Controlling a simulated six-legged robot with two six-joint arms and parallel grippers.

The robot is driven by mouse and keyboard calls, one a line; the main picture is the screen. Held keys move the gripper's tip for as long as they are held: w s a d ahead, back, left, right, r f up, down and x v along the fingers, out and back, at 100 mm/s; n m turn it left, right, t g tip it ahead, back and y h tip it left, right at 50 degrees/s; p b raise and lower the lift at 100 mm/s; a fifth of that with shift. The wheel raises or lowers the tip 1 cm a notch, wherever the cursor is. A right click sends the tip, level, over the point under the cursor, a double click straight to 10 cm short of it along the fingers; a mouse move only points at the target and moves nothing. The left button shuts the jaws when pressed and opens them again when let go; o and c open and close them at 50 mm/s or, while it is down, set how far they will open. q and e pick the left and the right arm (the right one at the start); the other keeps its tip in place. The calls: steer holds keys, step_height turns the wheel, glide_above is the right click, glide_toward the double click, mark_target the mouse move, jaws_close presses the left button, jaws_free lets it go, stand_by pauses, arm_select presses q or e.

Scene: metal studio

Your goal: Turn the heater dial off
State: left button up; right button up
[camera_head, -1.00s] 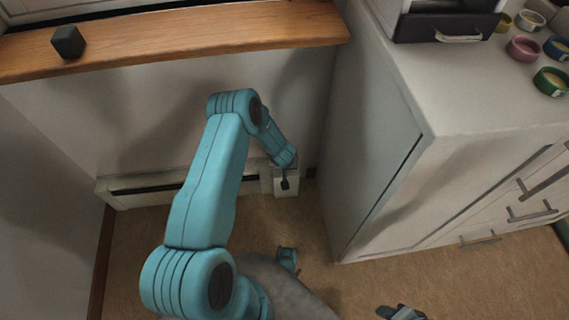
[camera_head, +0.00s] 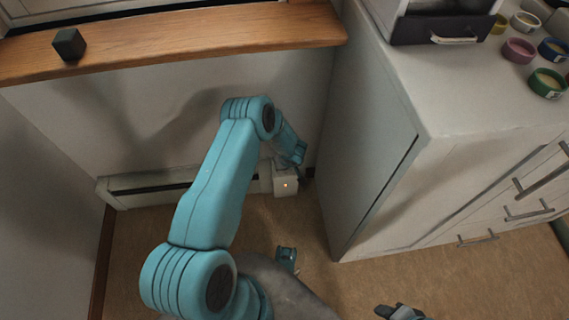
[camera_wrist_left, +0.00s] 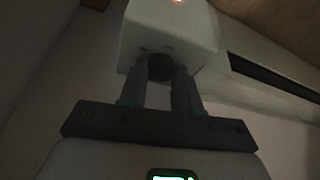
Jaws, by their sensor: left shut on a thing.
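The white heater (camera_head: 150,190) runs low along the back wall. Its control box (camera_head: 287,186) is at the right end, with a small orange light (camera_head: 285,185) glowing on its front. My left gripper (camera_head: 302,175) is at the right side of this box. In the left wrist view, its two grey fingers (camera_wrist_left: 166,75) are shut on the dark round dial (camera_wrist_left: 159,67) on the side of the box (camera_wrist_left: 165,32). The dial is hidden in the head view, and I cannot read its setting.
A white cabinet (camera_head: 375,165) stands close to the right of the heater. A wooden shelf (camera_head: 190,38) with a dark cube (camera_head: 68,43) is above. Several coloured round containers stand on the cabinet top. The brown floor in front of the heater is partly clear.

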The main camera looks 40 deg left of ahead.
arm_select(q)
steer(key=n, duration=0.1)
steer(key=n+g+b, duration=0.1)
steer(key=n, duration=0.1)
steer(key=shift+w+f+n+y, duration=0.1)
steer(key=shift+w+n+y, duration=0.1)
steer(key=shift+n+y, duration=0.15)
steer(key=shift+w+n+g+b, duration=0.1)
steer(key=shift+n+g+b, duration=0.65)
steer(key=shift+n, duration=0.6)
steer(key=o, duration=1.1)
steer(key=shift+c, duration=0.2)
steer(key=shift+r, duration=0.25)
